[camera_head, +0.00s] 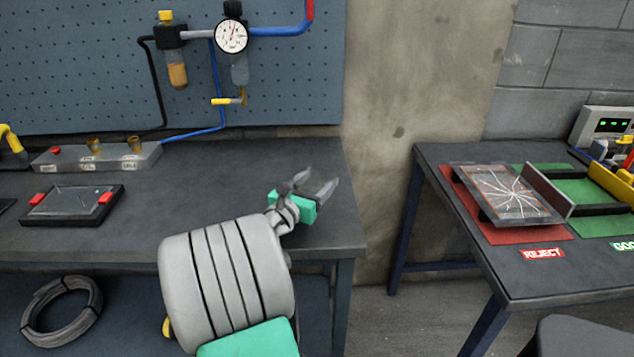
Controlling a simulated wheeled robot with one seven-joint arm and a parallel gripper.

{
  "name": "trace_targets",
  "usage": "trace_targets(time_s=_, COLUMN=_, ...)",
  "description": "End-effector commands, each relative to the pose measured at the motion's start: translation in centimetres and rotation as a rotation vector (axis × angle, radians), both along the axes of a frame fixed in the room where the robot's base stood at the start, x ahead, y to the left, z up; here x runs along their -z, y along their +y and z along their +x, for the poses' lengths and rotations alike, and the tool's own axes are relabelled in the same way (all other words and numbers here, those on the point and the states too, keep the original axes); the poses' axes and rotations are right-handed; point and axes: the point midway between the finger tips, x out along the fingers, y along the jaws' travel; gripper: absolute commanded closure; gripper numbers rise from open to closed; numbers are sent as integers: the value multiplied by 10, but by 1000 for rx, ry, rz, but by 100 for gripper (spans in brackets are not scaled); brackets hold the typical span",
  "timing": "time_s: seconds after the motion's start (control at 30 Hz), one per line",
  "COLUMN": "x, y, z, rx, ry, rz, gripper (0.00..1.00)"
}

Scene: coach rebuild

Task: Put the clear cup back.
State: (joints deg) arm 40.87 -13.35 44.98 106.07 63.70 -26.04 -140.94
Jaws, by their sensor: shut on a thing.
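My gripper (313,188) is over the right end of the dark workbench, its grey fingers pointing up and to the right. It is shut on a small, pale, see-through thing, which I take to be the clear cup. The fingers hide most of it, and its outline is hard to make out. A pale rack (72,160) with labels on its front stands at the back left of the bench. Two amber cups, a left one (95,144) and a right one (134,141), stand on the rack, with a red piece at its left end.
A framed panel (68,203) with red clips lies on the workbench (215,190). A pressure gauge (231,36) and bowls hang on the blue pegboard. A gap separates the right table (420,160), which holds a cracked pane (508,192) on a red mat. The bench's middle is clear.

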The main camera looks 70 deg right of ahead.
Motion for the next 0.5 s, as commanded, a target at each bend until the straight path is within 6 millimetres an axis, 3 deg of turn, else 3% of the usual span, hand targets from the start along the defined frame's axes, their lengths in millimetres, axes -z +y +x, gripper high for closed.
trace_targets(time_s=0.07, x=3, y=0, z=0, rx=0, ry=1, rz=1, gripper=84)
trace_targets(time_s=0.1, x=3, y=0, z=0, rx=0, ry=1, rz=1, gripper=36)
trace_targets(time_s=0.33, x=3, y=0, z=0, rx=0, ry=1, rz=1, gripper=18)
trace_targets(time_s=0.5, x=3, y=0, z=0, rx=0, ry=1, rz=1, gripper=16)
